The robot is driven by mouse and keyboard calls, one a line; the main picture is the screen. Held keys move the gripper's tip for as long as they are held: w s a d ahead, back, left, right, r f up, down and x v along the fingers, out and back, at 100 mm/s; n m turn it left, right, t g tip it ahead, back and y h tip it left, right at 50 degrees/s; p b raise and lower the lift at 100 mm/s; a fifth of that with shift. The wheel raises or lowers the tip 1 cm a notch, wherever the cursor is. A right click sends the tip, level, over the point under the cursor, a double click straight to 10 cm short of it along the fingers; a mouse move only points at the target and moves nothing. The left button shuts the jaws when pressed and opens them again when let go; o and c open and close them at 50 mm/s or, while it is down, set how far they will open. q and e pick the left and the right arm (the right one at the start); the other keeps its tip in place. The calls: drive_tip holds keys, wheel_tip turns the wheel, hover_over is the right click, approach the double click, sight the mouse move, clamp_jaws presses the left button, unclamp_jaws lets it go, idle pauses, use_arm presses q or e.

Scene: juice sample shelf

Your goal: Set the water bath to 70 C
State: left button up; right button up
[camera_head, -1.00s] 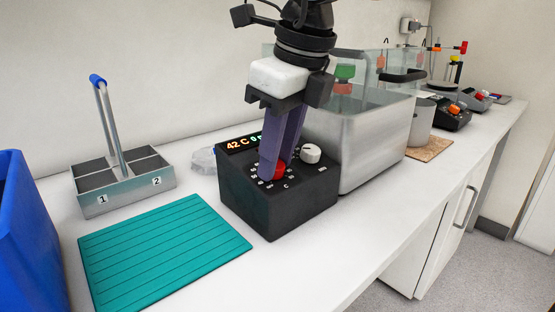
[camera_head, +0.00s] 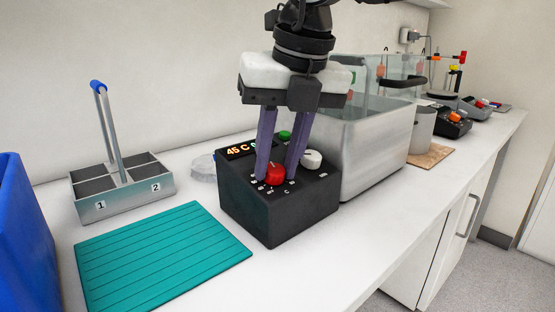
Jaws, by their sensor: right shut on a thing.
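The water bath's black control box (camera_head: 275,213) stands on the bench in front of the metal bath tank (camera_head: 375,145). Its display (camera_head: 240,150) reads about 45 C. A red knob (camera_head: 274,175) sits on its top among small markings, with a white knob (camera_head: 312,159) and a green button (camera_head: 285,135) behind it. My right gripper (camera_head: 276,178) reaches down from above, its two purple fingers on either side of the red knob, shut on it. The fingers hide part of the display and panel. My left gripper is not in view.
A teal ribbed mat (camera_head: 165,255) lies left of the box. A metal carrier (camera_head: 125,200) with a blue-topped handle and labels 1 and 2 stands behind it. A blue bin (camera_head: 25,240) is at far left. A beaker-like metal pot (camera_head: 423,128) stands right of the tank.

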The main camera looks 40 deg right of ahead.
idle(0.5)
drive_tip(key=o, duration=1.1)
drive_tip(key=shift+c, duration=0.2)
drive_tip(key=p+v, duration=0.2)
drive_tip(key=v, duration=0.8)
drive_tip(key=shift+r, duration=0.1)
